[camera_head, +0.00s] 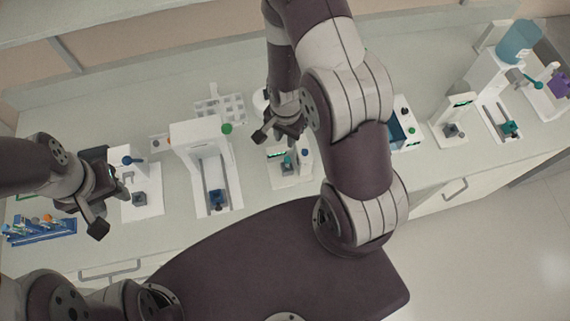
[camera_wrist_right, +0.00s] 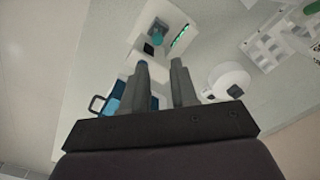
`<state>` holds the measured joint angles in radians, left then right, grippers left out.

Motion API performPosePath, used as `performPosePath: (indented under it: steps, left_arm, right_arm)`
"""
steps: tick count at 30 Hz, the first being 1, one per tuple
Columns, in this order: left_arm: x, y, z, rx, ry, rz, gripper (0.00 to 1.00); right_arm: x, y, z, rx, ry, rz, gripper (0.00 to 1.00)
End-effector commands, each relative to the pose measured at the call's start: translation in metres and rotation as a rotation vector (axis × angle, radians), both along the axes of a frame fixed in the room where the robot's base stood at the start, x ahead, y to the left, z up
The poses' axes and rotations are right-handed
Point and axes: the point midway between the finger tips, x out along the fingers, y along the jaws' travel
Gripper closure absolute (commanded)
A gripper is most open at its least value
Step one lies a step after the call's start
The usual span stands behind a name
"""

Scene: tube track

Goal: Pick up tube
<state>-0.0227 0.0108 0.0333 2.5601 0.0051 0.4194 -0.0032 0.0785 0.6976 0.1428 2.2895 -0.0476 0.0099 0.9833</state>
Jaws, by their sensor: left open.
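A blue rack (camera_head: 42,234) with several small tubes (camera_head: 40,224) stands at the far left of the bench, partly behind my left arm. My left gripper (camera_head: 104,210) is open, right of the rack and in front of a small white device; I see nothing between its fingers. My right gripper (camera_head: 277,140) is above the bench beside a white device with a green display (camera_head: 290,167). In the right wrist view its two fingers (camera_wrist_right: 162,85) are apart with nothing between them. That device shows there with a teal piece (camera_wrist_right: 158,40), which I cannot identify as a tube.
A small white device (camera_head: 142,192) and a taller white one (camera_head: 207,165) stand between my grippers. A white rack (camera_head: 222,106) is behind them. More devices (camera_head: 490,95) and a blue container (camera_head: 520,40) stand at the right. The bench's front edge has drawer handles.

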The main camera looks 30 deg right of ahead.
Motion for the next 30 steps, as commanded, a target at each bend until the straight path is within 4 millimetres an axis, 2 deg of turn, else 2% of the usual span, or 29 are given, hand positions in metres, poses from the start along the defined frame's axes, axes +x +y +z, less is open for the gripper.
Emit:
performPosePath:
  steps: [3, 6, 12, 18, 21, 28, 30]
  left_arm:
    - [0.000, 0.000, -0.029, 0.000, 0.000, 0.000, 0.57]
    - [0.000, 0.000, -0.048, 0.000, 0.000, 0.000, 0.57]
    - [0.000, 0.000, -0.061, 0.000, 0.000, 0.000, 0.57]
    - [0.000, -0.001, -0.082, 0.000, 0.000, 0.000, 0.57]
    - [0.000, -0.001, -0.085, 0.000, 0.000, 0.000, 0.57]
    - [0.000, -0.001, -0.083, 0.000, 0.000, 0.000, 0.57]
    - [0.000, -0.001, -0.083, 0.000, 0.000, 0.000, 0.57]
  right_arm:
    - [-0.001, 0.000, -0.035, 0.001, 0.003, -0.010, 0.72]
    - [-0.001, 0.000, -0.058, 0.001, 0.000, -0.009, 0.72]
    - [0.000, 0.000, -0.079, 0.001, 0.000, -0.008, 0.72]
    - [-0.001, 0.002, -0.116, 0.000, 0.001, -0.007, 0.72]
    - [-0.001, 0.001, -0.124, 0.000, 0.001, -0.008, 0.72]
    - [-0.001, 0.001, -0.124, 0.000, 0.001, -0.007, 0.72]
    - [-0.001, 0.001, -0.124, 0.001, 0.002, -0.007, 0.95]
